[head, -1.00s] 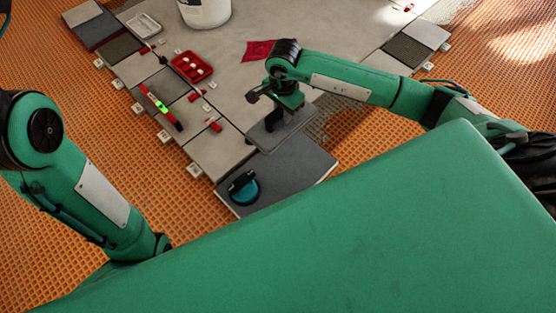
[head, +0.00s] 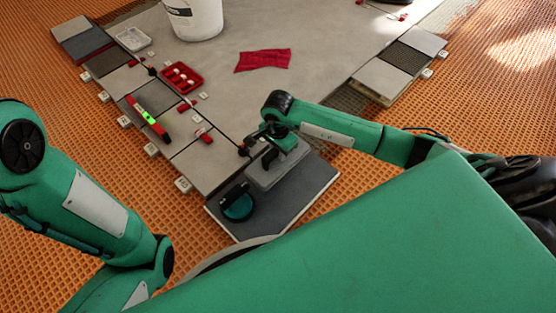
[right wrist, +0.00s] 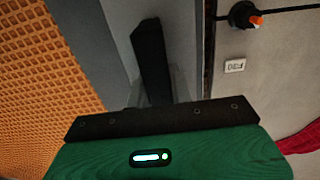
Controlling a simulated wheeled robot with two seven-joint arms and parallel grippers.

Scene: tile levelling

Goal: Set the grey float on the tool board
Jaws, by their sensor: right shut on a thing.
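The grey float (head: 270,178) is a flat grey plate with a dark handle. My right gripper (head: 274,146) is shut on it, and the float lies flat over the far part of the tool board (head: 295,203). I cannot tell whether its plate touches the board. In the right wrist view the float's black handle (right wrist: 150,55) runs up from the gripper. The tool board is a dark grey slab with a pale edge, at the near end of the tiles. My left arm shows at the left, but its gripper is out of view.
A teal suction cup (head: 238,206) with a black handle sits on the board's left part. A red and green level (head: 148,118), a red tray (head: 182,76), a red cloth (head: 263,60) and a white bucket (head: 196,18) lie farther off. The board's right part is clear.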

